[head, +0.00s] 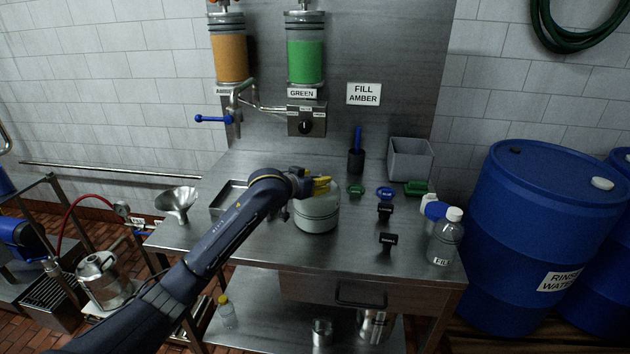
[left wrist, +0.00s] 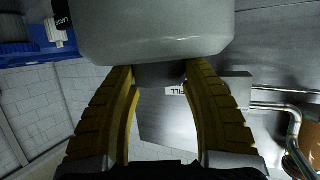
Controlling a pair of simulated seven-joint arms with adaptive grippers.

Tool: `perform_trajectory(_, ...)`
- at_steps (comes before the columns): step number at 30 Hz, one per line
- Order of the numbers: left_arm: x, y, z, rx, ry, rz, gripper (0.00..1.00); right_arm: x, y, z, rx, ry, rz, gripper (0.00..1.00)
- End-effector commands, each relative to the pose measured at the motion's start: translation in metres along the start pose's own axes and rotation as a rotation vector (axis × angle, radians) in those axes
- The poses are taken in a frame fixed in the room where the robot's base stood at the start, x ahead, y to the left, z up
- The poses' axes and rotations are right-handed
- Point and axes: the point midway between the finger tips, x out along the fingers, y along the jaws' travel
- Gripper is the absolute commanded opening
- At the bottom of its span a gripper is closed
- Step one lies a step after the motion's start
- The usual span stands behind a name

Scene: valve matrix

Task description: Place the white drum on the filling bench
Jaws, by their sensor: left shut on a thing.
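The white drum (head: 317,215) is at the middle of the steel filling bench (head: 268,238), upright or nearly so. I cannot tell whether its base touches the bench top. My left gripper (head: 322,185), with yellow fingers, is at the top of the drum and shut on it. In the left wrist view the drum's pale body (left wrist: 155,35) fills the upper middle, and the fingertips (left wrist: 160,72) close on a grey part beside it. The exact grip is partly hidden. My right gripper is not in view.
A funnel (head: 177,202) and a tray (head: 228,196) are left of the drum. Caps, black clips (head: 388,240) and bottles (head: 445,238) are to the right. Amber (head: 229,58) and green (head: 305,60) tanks hang behind. A blue barrel (head: 540,235) stands right of the bench.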

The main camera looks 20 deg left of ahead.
Motion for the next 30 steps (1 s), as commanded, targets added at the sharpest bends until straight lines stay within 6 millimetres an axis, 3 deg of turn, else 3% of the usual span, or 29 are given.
perform_trajectory(3,0.000,0.000,-0.002,-0.001,0.008,0.001,0.02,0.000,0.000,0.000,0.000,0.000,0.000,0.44)
perform_trajectory(4,0.001,0.000,0.002,0.000,0.000,0.000,0.54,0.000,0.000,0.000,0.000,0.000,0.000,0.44)
perform_trajectory(9,0.001,0.000,0.002,0.000,0.000,0.000,0.72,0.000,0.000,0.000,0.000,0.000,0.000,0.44)
perform_trajectory(20,-0.004,0.000,0.000,0.001,0.000,-0.001,0.72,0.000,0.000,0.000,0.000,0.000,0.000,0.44)
perform_trajectory(30,-0.056,-0.001,0.000,0.003,0.001,0.000,0.72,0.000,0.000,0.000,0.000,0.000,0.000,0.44)
